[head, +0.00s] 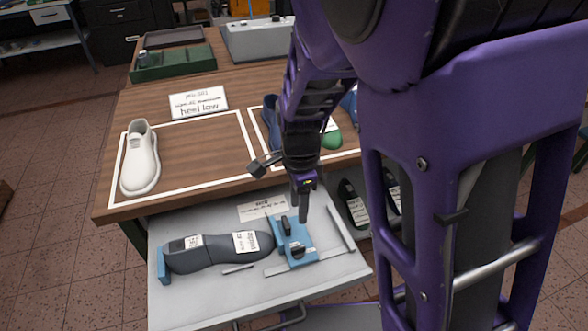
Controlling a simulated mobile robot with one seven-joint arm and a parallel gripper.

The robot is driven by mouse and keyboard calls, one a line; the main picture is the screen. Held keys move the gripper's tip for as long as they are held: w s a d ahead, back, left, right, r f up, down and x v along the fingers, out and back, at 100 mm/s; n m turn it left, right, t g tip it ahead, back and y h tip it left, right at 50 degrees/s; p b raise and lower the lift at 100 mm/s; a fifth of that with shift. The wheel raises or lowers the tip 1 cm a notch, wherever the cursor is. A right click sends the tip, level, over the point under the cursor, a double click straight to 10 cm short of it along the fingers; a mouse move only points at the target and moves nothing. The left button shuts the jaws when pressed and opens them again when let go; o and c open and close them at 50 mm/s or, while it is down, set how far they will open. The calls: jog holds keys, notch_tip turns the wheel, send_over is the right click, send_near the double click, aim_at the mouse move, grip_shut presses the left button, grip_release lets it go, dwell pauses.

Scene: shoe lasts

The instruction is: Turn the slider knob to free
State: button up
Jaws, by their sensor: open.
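A blue slider block (294,236) sits on the grey pull-out tray (200,305), at the right end of a dark grey shoe last (215,254). A small black knob (297,252) shows on the front part of the slider. A dark upright piece (286,226) stands behind it. Which way the knob points is too small to tell. My gripper (303,214) points down just above and behind the knob, close to the slider's right side. It is open with nothing visible in it. I cannot tell whether a finger touches the slider.
A thin rod (238,268) lies in front of the last. The wooden table (190,140) behind bears a white shoe (140,160) and a sign (198,102). My arm hides part of the right side.

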aim_at(298, 247)
notch_tip(298, 247, down, 16)
jog(key=b, duration=0.3)
jog(key=shift+r+b, duration=0.2)
jog(key=shift+b, duration=0.1)
grip_shut()
